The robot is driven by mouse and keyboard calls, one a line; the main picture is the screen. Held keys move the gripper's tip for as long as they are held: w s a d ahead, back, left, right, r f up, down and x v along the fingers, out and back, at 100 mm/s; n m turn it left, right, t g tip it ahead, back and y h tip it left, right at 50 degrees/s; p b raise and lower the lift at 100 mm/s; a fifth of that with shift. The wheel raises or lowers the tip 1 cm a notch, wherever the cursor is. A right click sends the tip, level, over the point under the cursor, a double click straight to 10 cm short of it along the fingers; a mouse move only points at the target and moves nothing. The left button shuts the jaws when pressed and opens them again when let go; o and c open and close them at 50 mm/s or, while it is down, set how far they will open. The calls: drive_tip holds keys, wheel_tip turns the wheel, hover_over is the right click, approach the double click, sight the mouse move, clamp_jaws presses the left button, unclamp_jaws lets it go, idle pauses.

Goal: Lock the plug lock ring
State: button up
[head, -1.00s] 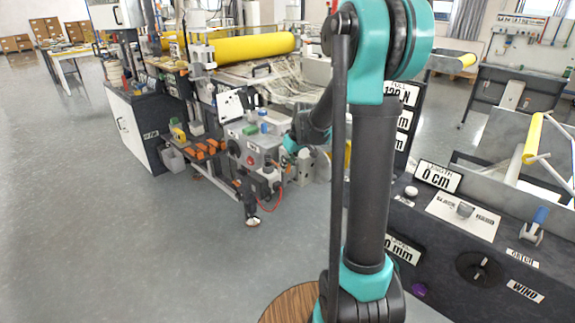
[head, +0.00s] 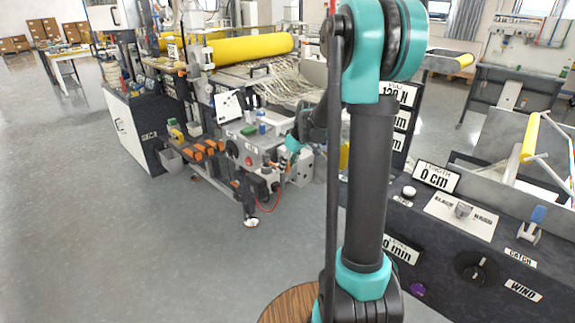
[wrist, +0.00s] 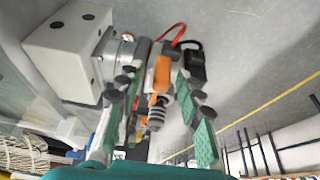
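In the wrist view, my gripper (wrist: 158,118) has its two green-padded fingers apart. An orange part (wrist: 160,76) with a grey ribbed piece (wrist: 155,112) below it lies between them, seemingly the plug and its lock ring, though I cannot tell which part is the ring. A gap seems to show on the right finger's side; contact on the left is unclear.
A red cable (wrist: 180,32) and a black connector (wrist: 192,64) are close behind the fingers. In the head view, the machine's grey box (head: 247,155) is beside my gripper. A dark control panel (head: 440,245) stands at right. Open floor (head: 130,240) is at left.

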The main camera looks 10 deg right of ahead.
drive_tip(key=v, duration=1.2)
drive_tip(key=shift+s+a, duration=0.1)
drive_tip(key=s+f+m+h, duration=0.1)
drive_tip(key=s+f+m, duration=0.1)
drive_tip(key=s+f, duration=0.3)
drive_tip(key=s+f+m+h, duration=0.1)
drive_tip(key=s+f+m, duration=0.2)
drive_tip(key=s, duration=0.9)
drive_tip(key=s+f+m, duration=0.2)
drive_tip(key=s+f, duration=0.6)
drive_tip(key=s, duration=0.1)
drive_tip(key=shift+s+d+f+t+h, duration=0.2)
drive_tip(key=shift+d+t+h, duration=0.1)
drive_tip(key=shift+d+h, duration=0.1)
